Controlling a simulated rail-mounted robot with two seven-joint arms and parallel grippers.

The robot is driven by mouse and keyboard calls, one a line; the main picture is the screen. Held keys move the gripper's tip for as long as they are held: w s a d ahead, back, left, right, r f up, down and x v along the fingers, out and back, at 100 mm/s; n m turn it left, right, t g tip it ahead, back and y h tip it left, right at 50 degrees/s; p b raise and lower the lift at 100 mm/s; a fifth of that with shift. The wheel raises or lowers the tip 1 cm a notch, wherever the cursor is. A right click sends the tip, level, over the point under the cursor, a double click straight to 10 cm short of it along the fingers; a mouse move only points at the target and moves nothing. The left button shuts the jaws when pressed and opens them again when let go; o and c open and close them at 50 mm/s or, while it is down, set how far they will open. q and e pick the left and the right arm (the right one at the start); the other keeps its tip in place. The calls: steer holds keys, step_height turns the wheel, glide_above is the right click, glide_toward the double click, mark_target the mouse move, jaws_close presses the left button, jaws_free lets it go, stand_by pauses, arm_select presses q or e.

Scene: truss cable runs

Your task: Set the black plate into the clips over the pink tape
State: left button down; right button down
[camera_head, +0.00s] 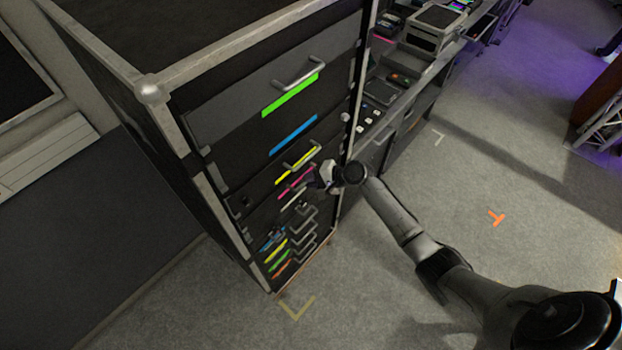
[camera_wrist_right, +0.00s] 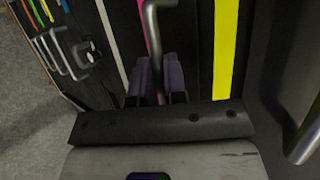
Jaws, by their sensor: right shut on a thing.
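The pink tape (camera_head: 295,183) is a slanted strip on the dark rack front, below the yellow tape (camera_head: 296,164). My right gripper (camera_head: 326,176) is at the right end of the pink tape. In the right wrist view the fingers (camera_wrist_right: 160,80) are shut on a grey bar handle (camera_wrist_right: 153,22), which crosses in front of the pink strip (camera_wrist_right: 143,12). The black plate (camera_wrist_right: 190,50) appears as the dark surface behind the handle, beside the yellow strip (camera_wrist_right: 226,50). I cannot make out the clips or whether the plate sits in them. My left gripper is not in view.
The tall rack (camera_head: 213,200) has a green strip (camera_head: 290,95), a blue strip (camera_head: 293,134) and several handles (camera_head: 298,72). A bench (camera_head: 400,100) with equipment stands to its right. The grey floor (camera_head: 450,215) is open on the right.

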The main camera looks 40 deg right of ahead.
steer(key=c, duration=1.4)
jaws_free()
steer(key=shift+w+r, duration=0.1)
steer(key=shift+w, duration=0.05)
steer(key=o, duration=0.3)
steer(key=s+f+p+v, duration=0.1)
steer(key=v, duration=0.8)
steer(key=s+a+f+p+v, duration=0.1)
steer(key=s+p+v, duration=0.1)
steer(key=v, duration=0.8)
steer(key=shift+s+a+f, duration=0.15)
steer(key=shift+a+f, duration=0.15)
